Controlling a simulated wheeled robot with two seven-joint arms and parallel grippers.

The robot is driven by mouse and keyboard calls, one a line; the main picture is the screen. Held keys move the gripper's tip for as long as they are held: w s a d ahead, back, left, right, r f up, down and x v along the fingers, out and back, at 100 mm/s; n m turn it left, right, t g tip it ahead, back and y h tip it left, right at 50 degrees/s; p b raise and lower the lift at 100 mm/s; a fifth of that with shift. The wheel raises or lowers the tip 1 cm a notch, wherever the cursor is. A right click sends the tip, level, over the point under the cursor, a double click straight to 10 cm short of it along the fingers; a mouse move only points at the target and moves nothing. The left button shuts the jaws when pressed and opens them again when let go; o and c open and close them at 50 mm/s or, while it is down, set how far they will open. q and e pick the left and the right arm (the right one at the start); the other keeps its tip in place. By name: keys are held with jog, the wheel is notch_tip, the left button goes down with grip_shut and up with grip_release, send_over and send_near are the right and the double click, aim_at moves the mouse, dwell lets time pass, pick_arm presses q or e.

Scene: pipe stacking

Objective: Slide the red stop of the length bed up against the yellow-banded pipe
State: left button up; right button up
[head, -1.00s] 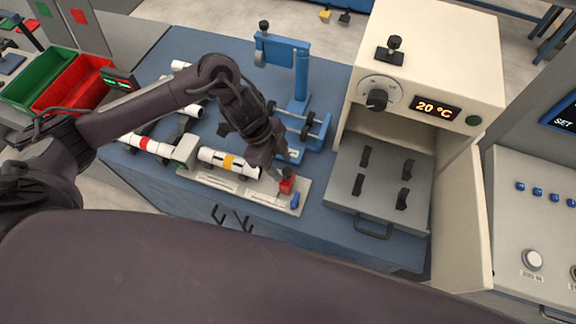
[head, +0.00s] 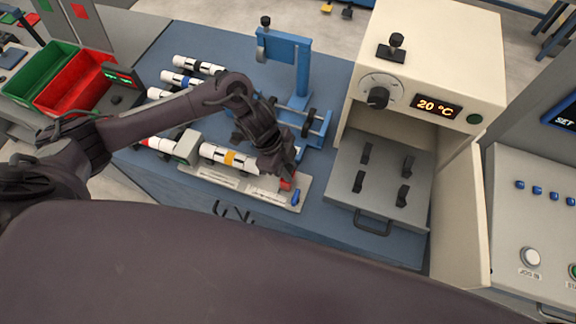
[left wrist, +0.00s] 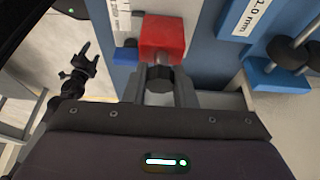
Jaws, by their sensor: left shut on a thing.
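The length bed (head: 215,178) is a pale plate along the front of the blue bench. The yellow-banded pipe (head: 216,153), white with a yellow band and black parts, lies on it with its left end at a grey-green block (head: 187,147). The red stop (head: 289,184) is near the bed's right end, partly covered by my left gripper (head: 284,172). In the left wrist view the red stop (left wrist: 162,36) is just beyond the fingertips, and my left gripper (left wrist: 159,80) is shut on its dark knob. The gap between pipe and stop is hidden by the gripper.
A blue lever (head: 296,198) is beside the stop. A blue stand (head: 290,65) rises behind the bed. An oven (head: 430,60) with its tray (head: 375,195) out is at the right. More pipes (head: 195,65) and red and green bins (head: 75,80) are at the left.

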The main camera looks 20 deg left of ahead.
pick_arm(q)
jog(key=a, duration=0.8)
jog(key=shift+w+a, duration=0.1)
jog(key=shift+w, duration=0.1)
jog(key=o, duration=1)
jog(key=shift+r, duration=0.15)
